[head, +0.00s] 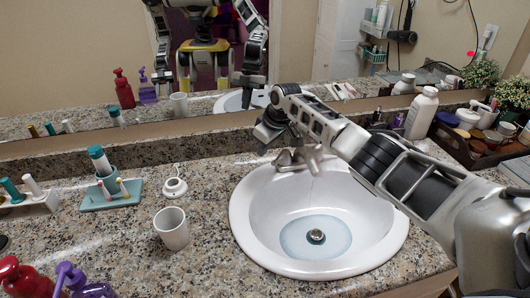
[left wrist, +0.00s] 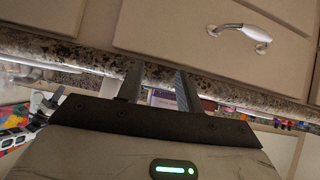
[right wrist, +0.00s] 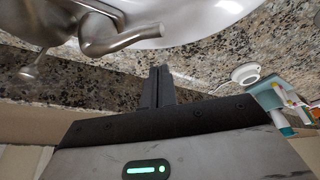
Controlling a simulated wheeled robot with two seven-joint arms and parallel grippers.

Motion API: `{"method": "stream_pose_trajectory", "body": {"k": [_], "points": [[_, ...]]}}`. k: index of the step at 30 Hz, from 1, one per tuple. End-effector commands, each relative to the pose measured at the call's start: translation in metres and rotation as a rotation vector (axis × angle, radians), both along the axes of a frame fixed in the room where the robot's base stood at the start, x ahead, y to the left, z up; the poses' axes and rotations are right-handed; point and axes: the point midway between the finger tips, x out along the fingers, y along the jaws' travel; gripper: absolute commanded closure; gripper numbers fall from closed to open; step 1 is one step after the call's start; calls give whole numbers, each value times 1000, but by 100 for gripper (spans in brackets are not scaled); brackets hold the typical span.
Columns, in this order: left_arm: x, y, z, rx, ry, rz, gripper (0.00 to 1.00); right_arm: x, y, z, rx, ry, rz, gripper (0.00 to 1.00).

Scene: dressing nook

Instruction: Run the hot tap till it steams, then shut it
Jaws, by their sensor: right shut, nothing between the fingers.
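The metal tap (head: 312,160) stands at the back rim of the white oval sink (head: 245,215). A shallow bluish pool (head: 335,236) lies around the drain. I see no steam, and I cannot tell whether water runs from the spout. My right gripper (head: 263,147) is shut and empty, behind and left of the tap. Hot and cold markings are not readable. My left gripper (left wrist: 160,88) is open and empty near the cabinet front.
A white cup (head: 171,230) stands left of the sink, with a small white round item (head: 174,188) behind it. A teal tray (head: 110,196) and pump bottles (head: 25,278) are farther left. A white bottle (head: 422,113) stands right. The mirror (head: 110,50) rises behind the counter.

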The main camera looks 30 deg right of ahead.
Motion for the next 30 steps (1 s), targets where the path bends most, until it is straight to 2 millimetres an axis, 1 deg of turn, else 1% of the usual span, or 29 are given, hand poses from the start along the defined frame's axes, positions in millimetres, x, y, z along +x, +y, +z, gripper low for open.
{"method": "stream_pose_trajectory", "body": {"k": [1,3,5,12,15,18,21,30], "points": [[0,0,-3,-1,0,-1,64,4,0,1,2,-1,-8,100],[0,0,3,0,1,-1,64,-3,-6,17,-1,-3,-8,100],[0,0,5,2,0,-1,64,-7,-8,27,-3,-2,-9,100],[1,0,5,1,-4,-1,64,-21,-14,70,-2,-3,-7,100],[0,0,4,2,-4,-2,64,-25,-15,83,0,-2,-8,100],[0,0,3,2,-3,-2,64,-28,-16,91,0,-1,-8,100],[0,0,3,2,-3,-2,64,-30,-17,94,0,1,-7,100],[0,0,3,1,-2,-1,64,-30,-17,95,0,1,-7,100]]}}
